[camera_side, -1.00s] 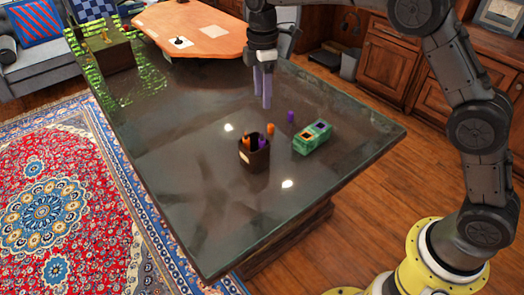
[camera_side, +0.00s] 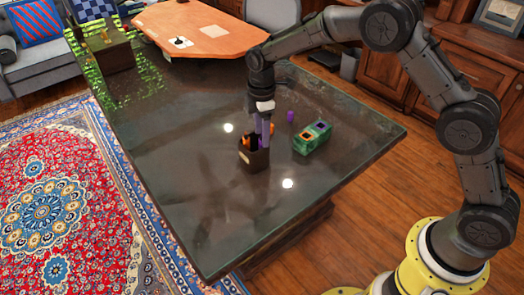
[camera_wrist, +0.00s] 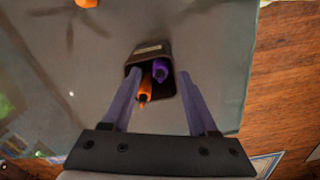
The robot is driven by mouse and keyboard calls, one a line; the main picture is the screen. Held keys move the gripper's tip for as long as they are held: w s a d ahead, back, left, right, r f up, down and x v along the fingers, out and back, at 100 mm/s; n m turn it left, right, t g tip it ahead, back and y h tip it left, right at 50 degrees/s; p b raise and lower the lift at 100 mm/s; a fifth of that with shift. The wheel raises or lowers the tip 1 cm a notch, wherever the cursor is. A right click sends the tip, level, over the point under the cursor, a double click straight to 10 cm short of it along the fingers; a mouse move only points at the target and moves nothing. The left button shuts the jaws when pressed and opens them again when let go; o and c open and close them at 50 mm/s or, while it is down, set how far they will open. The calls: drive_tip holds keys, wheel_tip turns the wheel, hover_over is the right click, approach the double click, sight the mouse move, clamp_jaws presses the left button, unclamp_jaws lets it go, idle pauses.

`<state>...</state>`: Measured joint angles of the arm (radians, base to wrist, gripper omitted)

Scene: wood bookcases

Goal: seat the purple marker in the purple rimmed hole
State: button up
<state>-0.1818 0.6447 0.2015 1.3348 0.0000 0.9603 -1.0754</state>
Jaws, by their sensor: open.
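A purple marker (camera_wrist: 158,72) stands tilted in a dark square cup (camera_side: 256,162), beside an orange marker (camera_wrist: 146,90). My gripper (camera_side: 264,138) is over the cup, pointing down. In the wrist view its two purple-grey fingers (camera_wrist: 160,78) are spread apart on either side of the cup's mouth, with the markers between them and nothing clasped. In the side view the fingers partly hide the markers. A green block (camera_side: 308,146) stands right of the cup. Its top has an orange-rimmed hole (camera_side: 306,136) and a bluish-purple-rimmed hole (camera_side: 319,126).
A small purple piece (camera_side: 290,116) stands on the dark tabletop (camera_side: 210,200) behind the block. A small orange piece (camera_side: 272,128) is close behind the cup, beside my fingers. The tabletop in front and to the left is clear.

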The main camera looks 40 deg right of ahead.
drive_tip(key=shift+f, duration=0.35)
clamp_jaws()
idle(1.2)
